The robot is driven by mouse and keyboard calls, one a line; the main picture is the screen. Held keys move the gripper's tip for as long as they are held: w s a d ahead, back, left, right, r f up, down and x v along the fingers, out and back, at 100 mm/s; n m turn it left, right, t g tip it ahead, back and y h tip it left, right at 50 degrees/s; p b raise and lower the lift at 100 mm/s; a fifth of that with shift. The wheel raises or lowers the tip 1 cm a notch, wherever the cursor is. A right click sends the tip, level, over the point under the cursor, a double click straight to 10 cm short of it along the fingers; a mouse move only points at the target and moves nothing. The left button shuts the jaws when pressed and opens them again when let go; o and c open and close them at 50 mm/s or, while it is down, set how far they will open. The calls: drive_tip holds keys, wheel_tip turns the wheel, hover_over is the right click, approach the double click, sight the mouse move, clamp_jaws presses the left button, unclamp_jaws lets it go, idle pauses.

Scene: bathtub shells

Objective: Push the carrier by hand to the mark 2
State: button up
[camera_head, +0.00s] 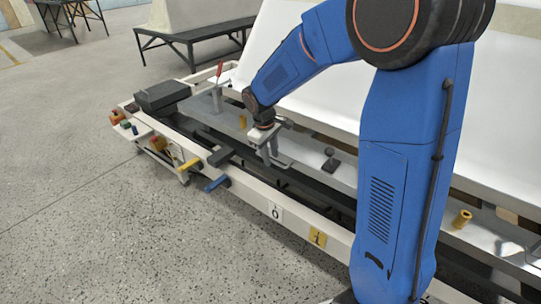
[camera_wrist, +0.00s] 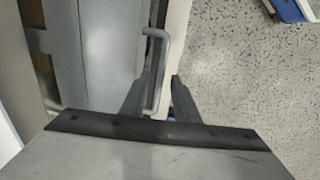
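The carrier (camera_head: 340,172) is a long silver-grey plate lying along the white-framed track, and a white tub shell rises behind it. A grey bent-bar handle (camera_wrist: 164,75) stands at its near edge. My gripper (camera_head: 271,158) is down at this handle. In the wrist view, my gripper's fingers (camera_wrist: 161,80) are apart, one on each side of the bar, with gaps showing; contact cannot be told. A white plate (camera_head: 276,212) reading 0 or 6 and a yellow plate (camera_head: 317,238) reading 1 are on the frame's front rail. I see no plate marked 2; my arm hides part of the rail.
A yellow handle (camera_head: 190,164) and a blue handle (camera_head: 217,184) stick out from the front rail (camera_head: 240,187). A black box (camera_head: 162,95), a red lever (camera_head: 219,71) and coloured buttons (camera_head: 125,121) are at the left end. The speckled floor (camera_head: 130,235) in front is clear.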

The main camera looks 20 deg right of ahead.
clamp_jaws()
drive_tip(key=shift+s+d, duration=0.1)
drive_tip(key=shift+s+d, duration=0.45)
drive_tip(key=shift+s, duration=0.2)
unclamp_jaws()
drive_tip(key=shift+w, duration=0.1)
drive_tip(key=shift+a+r, duration=0.1)
wheel_tip(320, 180, up, 17)
drive_tip(key=s+a, duration=0.2)
drive_tip(key=shift+a, duration=0.25)
